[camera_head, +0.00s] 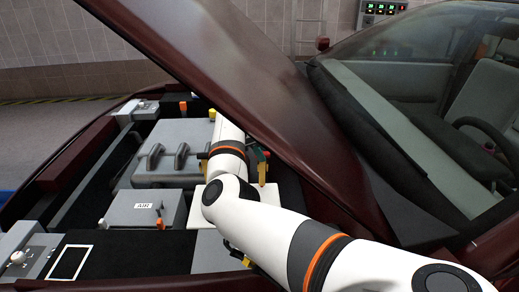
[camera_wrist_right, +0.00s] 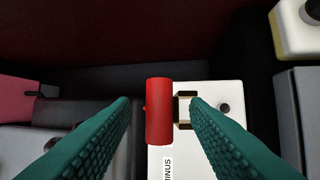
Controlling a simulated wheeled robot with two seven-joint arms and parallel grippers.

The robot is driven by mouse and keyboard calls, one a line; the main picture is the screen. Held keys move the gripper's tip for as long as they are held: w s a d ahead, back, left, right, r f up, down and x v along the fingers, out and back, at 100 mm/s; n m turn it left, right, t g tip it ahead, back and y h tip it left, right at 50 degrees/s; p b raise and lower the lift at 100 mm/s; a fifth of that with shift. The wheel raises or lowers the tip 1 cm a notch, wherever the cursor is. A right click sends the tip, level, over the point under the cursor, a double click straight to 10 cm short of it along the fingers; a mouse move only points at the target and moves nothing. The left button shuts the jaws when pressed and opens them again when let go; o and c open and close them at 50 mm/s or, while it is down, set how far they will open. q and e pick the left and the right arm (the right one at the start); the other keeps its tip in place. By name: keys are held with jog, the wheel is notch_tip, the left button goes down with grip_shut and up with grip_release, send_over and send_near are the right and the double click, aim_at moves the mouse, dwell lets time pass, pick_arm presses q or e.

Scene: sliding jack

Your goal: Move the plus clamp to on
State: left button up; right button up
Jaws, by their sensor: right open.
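A brass-edged fitting (camera_wrist_right: 184,108) sits just right of the red handle. My right gripper (camera_wrist_right: 160,103) is open, its two green fingers on either side of the red handle, with gaps visible. In the head view my right arm reaches into the engine bay under the hood and hides much of the clamp area. My left gripper is not in view.
The raised dark red hood (camera_head: 270,90) slants over my right arm. A grey engine cover (camera_head: 170,150) and a grey box labelled AIR (camera_head: 140,212) lie left of the arm. A white container (camera_wrist_right: 298,28) with a yellow edge is at the wrist view's upper right.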

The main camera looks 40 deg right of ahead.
jog(key=shift+d+f, duration=0.1)
jog(key=shift+f, duration=0.05)
jog(key=shift+s, duration=0.1)
grip_shut()
